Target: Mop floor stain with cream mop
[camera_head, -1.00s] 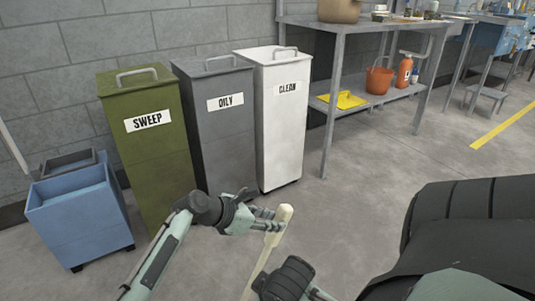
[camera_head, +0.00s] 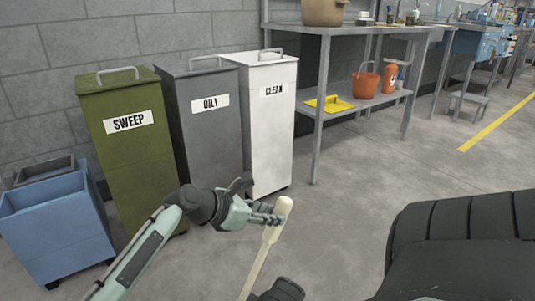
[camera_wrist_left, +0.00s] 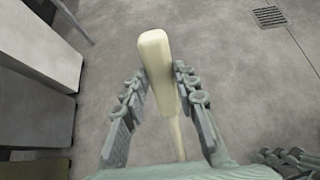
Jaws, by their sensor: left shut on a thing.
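The cream mop (camera_head: 259,264) stands tilted in the head view, its thick pale upper end at the top and its thin shaft running down out of the picture. My left gripper (camera_head: 268,213) is shut on the mop just below that end. The left wrist view shows the mop (camera_wrist_left: 155,55) between my left gripper's fingers (camera_wrist_left: 162,88). Part of what looks like my right gripper (camera_wrist_left: 290,160) shows at the lower right there; its jaws are not clear. The mop's lower end is hidden, and I see no floor stain.
A blue cart (camera_head: 55,235), a green SWEEP bin (camera_head: 135,165), a grey OILY bin (camera_head: 210,140) and a white CLEAN bin (camera_head: 272,145) line the wall. A metal table (camera_head: 320,90) stands beyond. Open floor (camera_head: 365,180) lies right of the bins. A floor drain (camera_wrist_left: 270,16) shows.

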